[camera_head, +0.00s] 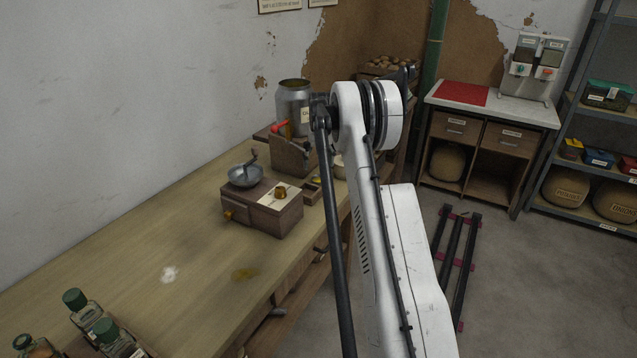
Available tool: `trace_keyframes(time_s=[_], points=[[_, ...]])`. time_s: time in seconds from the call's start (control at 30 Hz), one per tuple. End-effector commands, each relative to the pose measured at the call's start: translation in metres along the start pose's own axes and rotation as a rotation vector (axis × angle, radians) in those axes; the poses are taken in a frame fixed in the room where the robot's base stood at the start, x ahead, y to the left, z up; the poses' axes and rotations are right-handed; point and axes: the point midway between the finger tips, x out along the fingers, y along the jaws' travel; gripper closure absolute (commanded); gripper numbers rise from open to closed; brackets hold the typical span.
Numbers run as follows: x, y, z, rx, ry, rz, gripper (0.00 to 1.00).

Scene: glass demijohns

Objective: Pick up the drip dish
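I cannot pick out a drip dish with certainty. A pale rounded dish-like thing (339,168) shows in part beside the wooden box with the red handle, and my arm covers the rest of it. A grey metal bowl (245,177) sits on top of a wooden grinder-like box (262,208) on the bench. My white arm rises through the middle of the head view. No gripper fingers can be made out; my gripper is hidden or out of view.
The wooden bench (130,255) has a white patch and a yellow-brown stain. Green-capped bottles (82,308) stand front left. A red-handled box (293,155) and a metal can (293,103) stand farther back. A cabinet (487,140) with a dispenser and shelves are at right.

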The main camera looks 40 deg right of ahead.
Motion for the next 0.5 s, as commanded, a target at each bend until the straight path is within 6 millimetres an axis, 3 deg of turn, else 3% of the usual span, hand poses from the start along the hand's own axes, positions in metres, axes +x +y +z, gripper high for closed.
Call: trace_keyframes(time_s=[0.1,0.5], points=[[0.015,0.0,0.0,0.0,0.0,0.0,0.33],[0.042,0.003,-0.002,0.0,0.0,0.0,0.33]])
